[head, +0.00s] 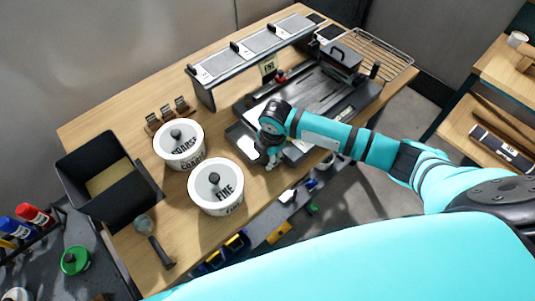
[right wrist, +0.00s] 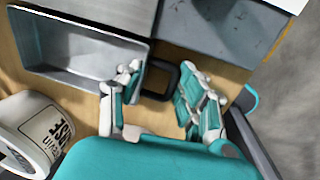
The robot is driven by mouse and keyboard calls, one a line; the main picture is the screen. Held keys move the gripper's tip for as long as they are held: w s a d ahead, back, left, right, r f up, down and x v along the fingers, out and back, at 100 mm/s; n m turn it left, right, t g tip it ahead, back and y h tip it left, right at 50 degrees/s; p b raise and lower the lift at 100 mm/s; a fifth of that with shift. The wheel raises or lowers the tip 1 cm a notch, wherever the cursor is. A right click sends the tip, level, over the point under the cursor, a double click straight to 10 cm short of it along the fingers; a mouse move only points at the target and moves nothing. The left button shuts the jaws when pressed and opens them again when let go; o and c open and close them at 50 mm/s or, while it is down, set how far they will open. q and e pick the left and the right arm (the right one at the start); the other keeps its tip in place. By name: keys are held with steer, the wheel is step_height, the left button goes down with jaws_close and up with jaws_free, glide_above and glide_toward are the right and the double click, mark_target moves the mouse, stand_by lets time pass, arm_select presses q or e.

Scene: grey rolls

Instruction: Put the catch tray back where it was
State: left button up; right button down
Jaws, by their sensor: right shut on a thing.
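The catch tray (right wrist: 88,58) is a shallow grey tray with a dark loop handle (right wrist: 174,82). It lies at the front edge of the dark machine in the right wrist view. In the head view part of the tray (head: 241,139) shows just left of my right gripper (head: 270,163), and my wrist covers the rest. In the right wrist view the fingers of my right gripper (right wrist: 158,95) stand on both sides of the handle, shut on it. My left gripper is in neither view.
The dark machine (head: 322,92) fills the bench behind the tray. White lidded pots marked COARSE (head: 180,150) and FINE (head: 216,190) stand to the left. A black bin (head: 93,165), a scoop (head: 150,240) and a wire rack (head: 388,52) are also on the wooden bench.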

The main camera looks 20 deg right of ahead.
steer(key=shift+f, duration=0.15)
steer(key=c, duration=0.8)
jaws_free()
steer(key=shift+c, duration=0.2)
step_height(320, 180, up, 12)
steer(key=s, duration=0.1)
steer(key=shift+s+d+b, duration=0.25)
steer(key=shift+s+b, duration=0.05)
steer(key=shift+b, duration=0.1)
